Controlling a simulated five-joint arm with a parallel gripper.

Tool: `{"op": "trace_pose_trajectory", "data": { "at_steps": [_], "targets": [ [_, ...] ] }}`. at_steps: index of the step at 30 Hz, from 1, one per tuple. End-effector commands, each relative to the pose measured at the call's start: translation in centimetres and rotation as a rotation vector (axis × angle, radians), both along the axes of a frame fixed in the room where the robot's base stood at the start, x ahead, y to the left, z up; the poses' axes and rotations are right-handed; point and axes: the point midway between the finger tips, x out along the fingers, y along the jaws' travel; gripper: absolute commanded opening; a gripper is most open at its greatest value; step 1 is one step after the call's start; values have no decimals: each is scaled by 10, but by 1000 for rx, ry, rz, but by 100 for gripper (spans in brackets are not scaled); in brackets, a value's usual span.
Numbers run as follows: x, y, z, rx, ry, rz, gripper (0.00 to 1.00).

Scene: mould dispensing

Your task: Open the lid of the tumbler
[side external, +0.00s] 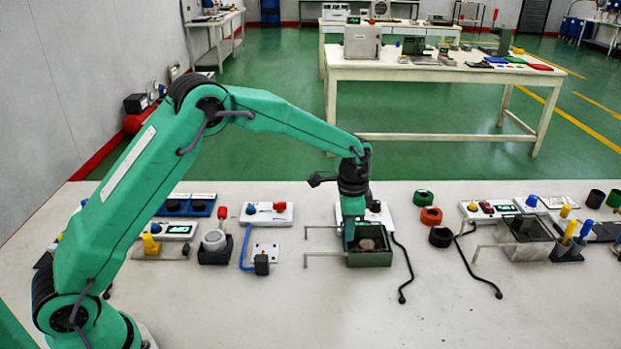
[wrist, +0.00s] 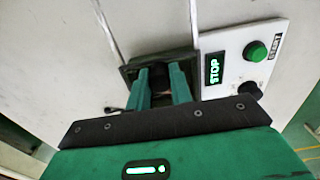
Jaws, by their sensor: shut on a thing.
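The tumbler (side external: 370,259) appears to be the small dark green box on the bench, with thin metal bars reaching out from its left side. Its top shows a brownish round patch inside a dark rim; I cannot tell clearly where the lid ends. My gripper (side external: 350,241) points down at the left part of this top. In the wrist view my gripper (wrist: 161,84) has its two green fingers shut on a dark part (wrist: 159,74) at the tumbler's top, seemingly the lid, within the dark rim (wrist: 130,71). The fingers hide much of it.
A white control panel (wrist: 233,65) with a STOP display (wrist: 214,68) and green button (wrist: 255,51) stands close beside the tumbler. Green, orange and black rings (side external: 431,215) lie to the right. A black cable (side external: 406,262) runs between. The bench front is clear.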

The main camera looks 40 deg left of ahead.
Motion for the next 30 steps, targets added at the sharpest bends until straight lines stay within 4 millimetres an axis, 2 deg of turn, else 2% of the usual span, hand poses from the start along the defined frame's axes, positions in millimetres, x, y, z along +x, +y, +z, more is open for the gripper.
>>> {"op": "trace_pose_trajectory", "data": {
  "at_steps": [18, 30],
  "targets": [
    [-55, 57, 1, 0, -3, 4, 0],
    [-59, 61, 1, 0, -4, 3, 0]
  ]
}}
